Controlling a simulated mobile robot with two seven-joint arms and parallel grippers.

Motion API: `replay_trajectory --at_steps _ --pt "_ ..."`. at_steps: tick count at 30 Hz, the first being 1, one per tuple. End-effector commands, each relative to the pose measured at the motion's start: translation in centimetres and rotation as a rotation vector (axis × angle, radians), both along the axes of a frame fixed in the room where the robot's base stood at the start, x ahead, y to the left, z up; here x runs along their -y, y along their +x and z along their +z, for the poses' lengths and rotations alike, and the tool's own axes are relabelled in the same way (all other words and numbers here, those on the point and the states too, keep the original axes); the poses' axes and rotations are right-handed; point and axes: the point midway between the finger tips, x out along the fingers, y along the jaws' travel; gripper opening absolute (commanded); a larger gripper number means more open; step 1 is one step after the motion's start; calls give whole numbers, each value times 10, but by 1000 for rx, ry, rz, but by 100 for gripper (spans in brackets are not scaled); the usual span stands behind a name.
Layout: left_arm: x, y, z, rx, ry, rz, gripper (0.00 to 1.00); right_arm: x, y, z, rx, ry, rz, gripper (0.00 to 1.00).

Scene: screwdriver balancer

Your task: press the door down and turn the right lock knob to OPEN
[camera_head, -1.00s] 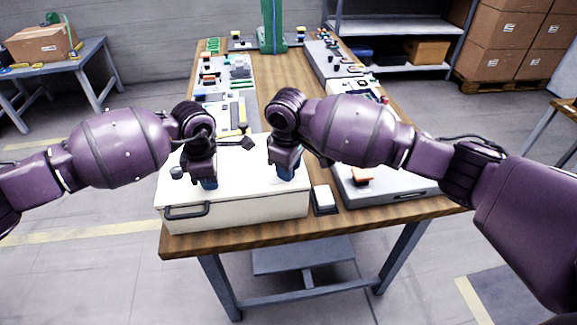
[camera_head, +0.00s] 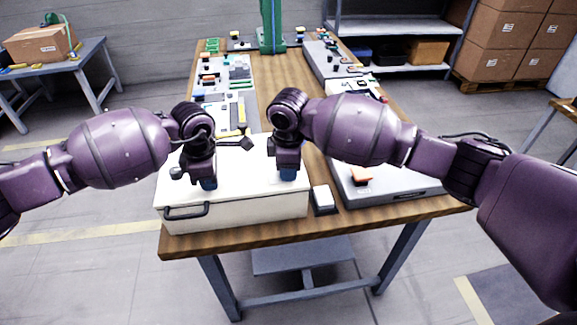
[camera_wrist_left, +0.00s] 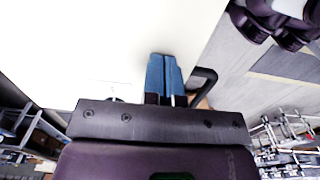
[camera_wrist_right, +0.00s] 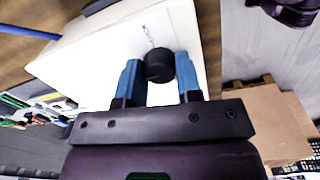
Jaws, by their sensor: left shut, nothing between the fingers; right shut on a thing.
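The door is the white top (camera_head: 240,176) of a box at the front left of the table. My left gripper (camera_head: 208,184) points down at it, shut and empty. In the left wrist view, its blue fingertips (camera_wrist_left: 165,75) are together against the white surface; I cannot tell how firmly they press. The right lock knob (camera_wrist_right: 160,65) is round and black, with small unreadable marking beside it. My right gripper (camera_wrist_right: 158,80) is shut on this knob, a finger on either side. In the head view, the right gripper (camera_head: 288,174) hides the knob.
A grey knob (camera_head: 176,173) stands at the door's left side, and a dark handle (camera_head: 187,210) is on the box front. A white switch block (camera_head: 322,198) and a grey case with an orange part (camera_head: 361,175) lie close on the right.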

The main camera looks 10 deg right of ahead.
Motion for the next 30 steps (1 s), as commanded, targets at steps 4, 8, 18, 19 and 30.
replay_trajectory --at_steps 4,8,18,19,30 --pt "0 -3 -6 -9 3 -1 0 -2 -1 0 -1 3 6 9" --pt "0 -3 -6 -8 2 -1 0 -2 -1 0 -1 3 6 9" --pt "0 -3 -6 -9 2 -1 0 -1 -1 -1 -1 1 2 58" --pt "0 -3 -6 -9 2 -1 0 -1 -1 -1 -1 1 2 58" --pt "0 -3 -6 -10 3 -1 0 -1 -2 27 2 0 2 58"
